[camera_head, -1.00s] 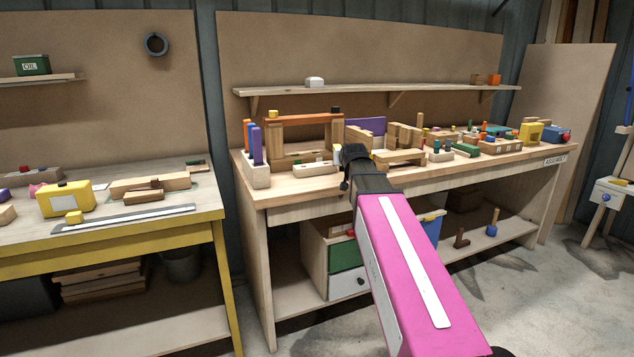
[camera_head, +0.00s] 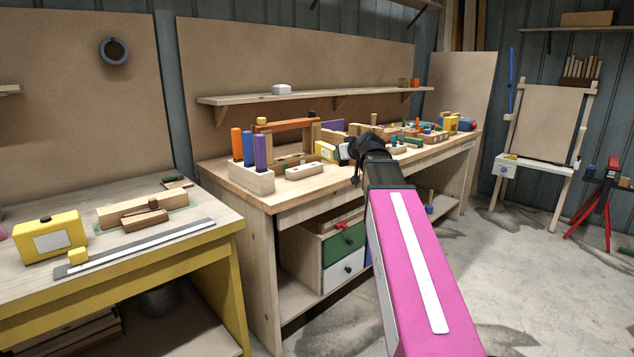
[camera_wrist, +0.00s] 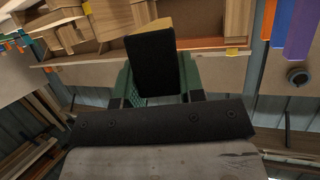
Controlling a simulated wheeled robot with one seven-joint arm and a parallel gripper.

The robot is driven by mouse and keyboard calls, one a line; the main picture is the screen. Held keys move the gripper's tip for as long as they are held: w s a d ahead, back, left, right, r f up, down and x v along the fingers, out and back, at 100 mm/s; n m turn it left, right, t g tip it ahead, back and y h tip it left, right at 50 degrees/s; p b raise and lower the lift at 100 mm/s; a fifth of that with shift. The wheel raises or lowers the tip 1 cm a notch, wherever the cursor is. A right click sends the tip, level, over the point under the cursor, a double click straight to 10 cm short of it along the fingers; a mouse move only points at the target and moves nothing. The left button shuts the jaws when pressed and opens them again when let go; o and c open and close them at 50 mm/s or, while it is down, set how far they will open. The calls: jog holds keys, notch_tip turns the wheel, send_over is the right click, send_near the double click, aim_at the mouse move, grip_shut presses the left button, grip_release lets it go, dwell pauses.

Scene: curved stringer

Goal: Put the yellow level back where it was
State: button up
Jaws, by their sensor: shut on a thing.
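My gripper (camera_head: 352,152) is in front of the far workbench, above its top, with its dark fingers partly hidden by my arm. It is shut on the yellow level (camera_head: 326,151), whose yellow end with a white patch sticks out to the left of the fingers. In the wrist view, the level's black end face (camera_wrist: 153,66) stands between the greenish fingers of my gripper (camera_wrist: 155,88), with a strip of yellow-tan along its top. The rest of the level is hidden. I cannot tell from these views how high it is above the bench.
The workbench (camera_head: 285,200) carries a pale block with orange, blue and purple pegs (camera_head: 252,178), a wooden arch and many small blocks. A shelf (camera_head: 320,96) runs above. A yellow-legged table (camera_head: 205,240) stands at left. An easel (camera_head: 548,125) and open floor are at right.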

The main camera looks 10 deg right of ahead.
notch_tip(320, 180, up, 5)
jog(key=s+n+g+y, duration=0.2)
jog(key=n+y, duration=0.1)
jog(key=shift+y, duration=0.3)
jog(key=w+f, duration=0.2)
jog(key=w, duration=0.1)
jog(key=w+a+f, duration=0.1)
jog(key=w+f, duration=0.1)
jog(key=w, duration=0.2)
jog(key=w+f, duration=0.2)
jog(key=w, duration=0.1)
jog(key=shift+w+a+f, duration=0.15)
jog(key=shift+w+a, duration=0.1)
jog(key=shift+w, duration=0.15)
jog(key=shift+f, duration=2.1)
jog(key=shift+f, duration=0.6)
jog(key=o, duration=1.1)
jog(key=r+v, duration=0.1)
jog(key=v, duration=1.1)
